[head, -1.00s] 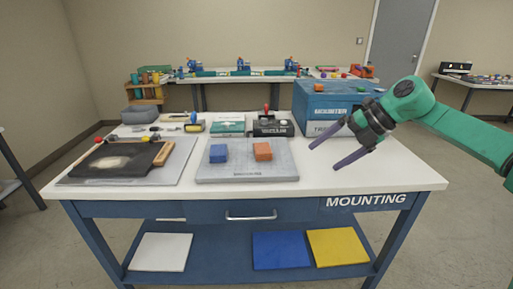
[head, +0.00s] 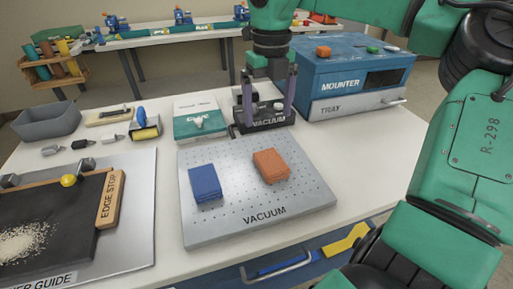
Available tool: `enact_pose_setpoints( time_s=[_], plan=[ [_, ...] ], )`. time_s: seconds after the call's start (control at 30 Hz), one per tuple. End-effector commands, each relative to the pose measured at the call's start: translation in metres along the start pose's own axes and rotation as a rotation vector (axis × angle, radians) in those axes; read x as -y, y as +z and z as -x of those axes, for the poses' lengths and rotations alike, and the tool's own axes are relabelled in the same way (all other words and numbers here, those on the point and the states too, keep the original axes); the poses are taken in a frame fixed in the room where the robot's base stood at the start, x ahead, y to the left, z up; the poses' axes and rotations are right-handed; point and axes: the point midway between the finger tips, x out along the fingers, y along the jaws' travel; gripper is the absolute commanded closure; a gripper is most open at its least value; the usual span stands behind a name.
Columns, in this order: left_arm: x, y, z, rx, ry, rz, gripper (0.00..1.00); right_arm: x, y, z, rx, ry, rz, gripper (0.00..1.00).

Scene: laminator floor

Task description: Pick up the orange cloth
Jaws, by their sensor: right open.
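The orange cloth (head: 271,165) is a small folded block lying on the right half of the grey perforated vacuum plate (head: 240,221). A blue folded cloth (head: 205,184) lies to its left on the same plate, apart from it. My right gripper (head: 264,118) points down with its two purple fingers apart and empty. In the picture it is just beyond the orange cloth, in front of the black vacuum unit, which it partly covers. My left gripper is out of view.
The blue mounter (head: 340,80) with its tray stands at the back right. A teal-and-white box (head: 200,120), a roller (head: 145,124) and a grey bin (head: 47,122) stand at the back left. A dark board with an edge stop (head: 108,200) lies left. The table is clear right of the plate.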

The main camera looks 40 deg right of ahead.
Motion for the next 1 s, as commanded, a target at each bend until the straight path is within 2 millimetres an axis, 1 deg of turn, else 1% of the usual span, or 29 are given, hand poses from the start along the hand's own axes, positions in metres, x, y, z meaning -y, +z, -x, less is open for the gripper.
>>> enact_pose_setpoints(
  time_s=[0.03, 0.1, 0.23, 0.3, 0.37, 0.47, 0.53, 0.6, 0.7, 0.87, 0.9, 0.97, 1.0],
  plan=[
    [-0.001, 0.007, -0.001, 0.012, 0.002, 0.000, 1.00, 0.000, -0.001, -0.013, -0.005, 0.003, 0.002, 0.00],
    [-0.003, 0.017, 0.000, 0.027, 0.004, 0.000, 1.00, 0.000, -0.001, -0.031, -0.005, 0.004, 0.002, 0.00],
    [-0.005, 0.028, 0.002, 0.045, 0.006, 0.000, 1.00, -0.001, -0.001, -0.063, -0.005, 0.004, 0.001, 0.00],
    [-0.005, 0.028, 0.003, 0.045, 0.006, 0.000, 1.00, -0.001, -0.001, -0.074, -0.004, 0.005, 0.001, 0.00],
    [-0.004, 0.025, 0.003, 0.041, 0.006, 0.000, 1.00, -0.001, 0.000, -0.081, -0.001, 0.004, 0.001, 0.00],
    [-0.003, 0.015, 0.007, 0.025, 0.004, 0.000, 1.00, -0.002, -0.001, -0.095, -0.004, 0.005, 0.000, 0.00],
    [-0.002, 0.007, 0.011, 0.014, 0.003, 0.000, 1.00, -0.003, -0.001, -0.109, -0.006, 0.005, 0.001, 0.00],
    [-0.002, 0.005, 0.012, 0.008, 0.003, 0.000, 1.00, -0.003, 0.000, -0.123, -0.005, 0.005, 0.000, 0.00],
    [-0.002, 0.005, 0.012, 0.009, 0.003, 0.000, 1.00, -0.003, 0.000, -0.132, -0.001, 0.004, -0.001, 0.00],
    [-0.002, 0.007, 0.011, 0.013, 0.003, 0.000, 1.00, -0.003, 0.001, -0.133, 0.000, 0.004, -0.001, 0.00],
    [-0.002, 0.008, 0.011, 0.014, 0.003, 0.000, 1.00, -0.003, 0.001, -0.133, 0.000, 0.004, -0.001, 0.08],
    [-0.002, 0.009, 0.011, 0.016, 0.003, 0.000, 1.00, -0.003, 0.001, -0.133, 0.000, 0.004, -0.001, 0.31],
    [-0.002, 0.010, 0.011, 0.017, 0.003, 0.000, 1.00, -0.003, 0.001, -0.133, 0.000, 0.004, -0.001, 0.46]
  ],
)
